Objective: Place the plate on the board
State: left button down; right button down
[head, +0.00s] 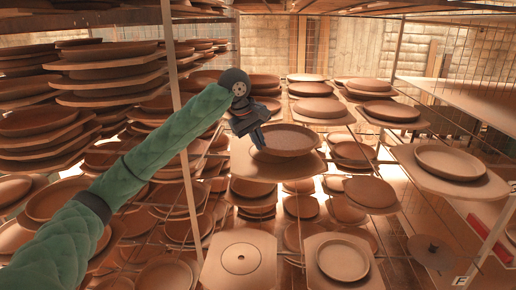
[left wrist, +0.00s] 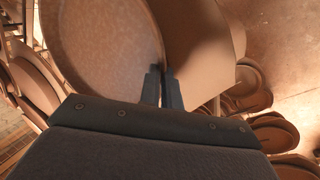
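A round brown plate (head: 288,137) is at the middle of the head view, over the back part of a flat board (head: 262,172). I cannot tell whether the plate rests on the board or is a little above it. My left gripper (head: 259,138) is at the plate's left rim. In the left wrist view, the two dark fingers (left wrist: 163,88) are close together with the rim of the plate (left wrist: 100,45) between them. The board (left wrist: 198,45) shows to the right of the plate there. My right gripper is not in view.
Racks of stacked plates on boards (head: 110,72) fill the left and back. At the right, another plate (head: 450,161) sits on a shelf board. Thin upright posts stand between.

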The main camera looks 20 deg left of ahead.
pick_arm(q)
jog(key=shift+w+a+f, duration=0.1)
jog(key=shift+a+f, duration=0.05)
jog(key=shift+f, duration=0.1)
notch_tip(320, 180, down, 3)
jog(key=p, duration=0.2)
jog(key=shift+f+p, duration=0.15)
jog(key=shift+p, duration=0.25)
jog(key=shift+f, duration=0.2)
jog(key=shift+f, duration=0.1)
jog(key=c, duration=1.6)
grip_release()
